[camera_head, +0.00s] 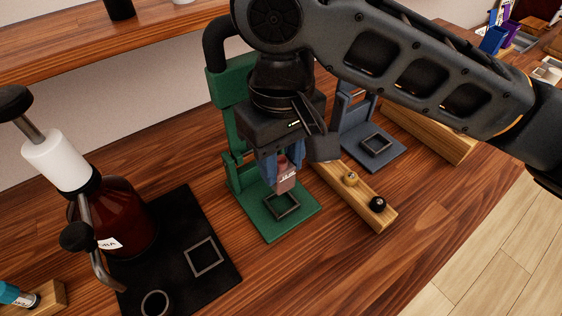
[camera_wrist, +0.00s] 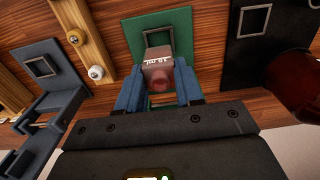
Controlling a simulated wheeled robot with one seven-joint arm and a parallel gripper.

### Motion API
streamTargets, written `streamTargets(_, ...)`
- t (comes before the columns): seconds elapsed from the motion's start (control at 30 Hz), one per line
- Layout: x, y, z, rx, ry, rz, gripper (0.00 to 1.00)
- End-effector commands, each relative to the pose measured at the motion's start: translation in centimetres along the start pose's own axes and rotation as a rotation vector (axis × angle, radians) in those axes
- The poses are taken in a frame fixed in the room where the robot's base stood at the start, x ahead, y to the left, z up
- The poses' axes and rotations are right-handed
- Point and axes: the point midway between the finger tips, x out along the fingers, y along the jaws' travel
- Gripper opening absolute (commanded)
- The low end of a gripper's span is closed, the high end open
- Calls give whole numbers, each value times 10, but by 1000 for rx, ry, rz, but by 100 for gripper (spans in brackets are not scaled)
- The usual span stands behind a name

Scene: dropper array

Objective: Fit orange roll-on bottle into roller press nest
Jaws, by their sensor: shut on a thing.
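The roll-on bottle (camera_head: 285,179), a small salmon-pink bottle with a pale printed label, hangs between the blue fingers of my gripper (camera_head: 283,165). My gripper is shut on it. In the wrist view the bottle (camera_wrist: 168,75) shows between the two blue fingers of my gripper (camera_wrist: 160,92). In the head view, it is above the square grey-rimmed nest (camera_head: 292,199) on the base of the green press (camera_head: 265,226), with a gap between them. My gripper and arm hide part of the press's upper column.
Right of the green press lies a wooden rail (camera_head: 362,202) with a yellowish ball and a black ball (camera_head: 377,204). Behind it stands a blue-grey press (camera_head: 372,158). On the left, a black mat (camera_head: 185,250) holds a square frame, a ring and a brown pump bottle (camera_head: 115,215).

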Motion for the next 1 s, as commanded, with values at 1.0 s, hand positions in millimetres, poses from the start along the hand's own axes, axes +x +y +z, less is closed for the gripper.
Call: streamTargets(1.0, 42, 0, 0, 3, 0, 0, 9)
